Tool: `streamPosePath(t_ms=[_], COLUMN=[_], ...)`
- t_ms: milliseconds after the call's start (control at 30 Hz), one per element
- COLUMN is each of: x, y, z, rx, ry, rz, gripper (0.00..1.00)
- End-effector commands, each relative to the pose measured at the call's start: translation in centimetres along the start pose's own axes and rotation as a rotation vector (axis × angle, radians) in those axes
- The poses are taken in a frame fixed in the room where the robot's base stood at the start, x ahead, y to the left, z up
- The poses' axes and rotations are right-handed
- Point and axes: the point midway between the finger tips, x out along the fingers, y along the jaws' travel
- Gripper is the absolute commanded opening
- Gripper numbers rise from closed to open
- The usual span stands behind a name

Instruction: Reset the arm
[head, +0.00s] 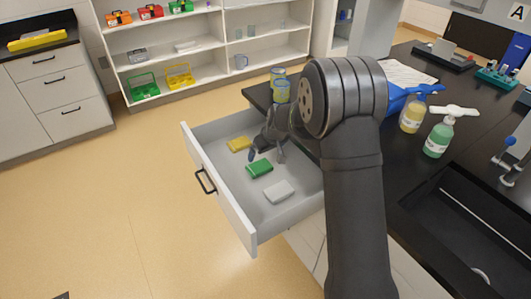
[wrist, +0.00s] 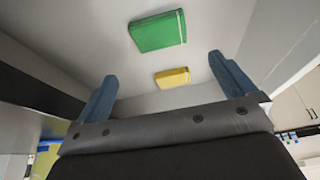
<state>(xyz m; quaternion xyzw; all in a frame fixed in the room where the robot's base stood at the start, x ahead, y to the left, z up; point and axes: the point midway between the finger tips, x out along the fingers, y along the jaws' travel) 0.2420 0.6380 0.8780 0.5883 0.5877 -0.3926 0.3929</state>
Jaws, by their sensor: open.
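My arm rises through the middle of the head view and bends over the counter's edge. My gripper (head: 266,154) is over the open drawer (head: 222,208), near its counter side. In the wrist view my gripper (wrist: 168,82) shows two blue fingertips set wide apart with nothing between them. A green block (head: 259,168) lies in the drawer close to the gripper; it also shows in the wrist view (wrist: 158,31). A yellow block (head: 238,144) lies farther back and shows in the wrist view (wrist: 172,77). A white block (head: 279,191) lies nearer the front of the picture.
The black counter (head: 405,155) holds a yellow bottle (head: 412,117), a green bottle (head: 438,138) and two glasses, one being the near glass (head: 281,91). A sink (head: 470,240) is at lower right. Shelves (head: 215,62) stand behind.

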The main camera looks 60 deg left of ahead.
Motion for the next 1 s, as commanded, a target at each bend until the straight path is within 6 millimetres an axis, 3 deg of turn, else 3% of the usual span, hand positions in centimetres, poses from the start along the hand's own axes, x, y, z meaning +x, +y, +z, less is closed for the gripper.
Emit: streamPosePath(t_ms=[367, 1000], x=[0.9, 11.1], y=[0.0, 0.0], z=[0.0, 0.1], rx=[0.000, 0.000], ry=[-0.001, -0.001], rz=[-0.001, -0.001], gripper=[1.00, 1.00])
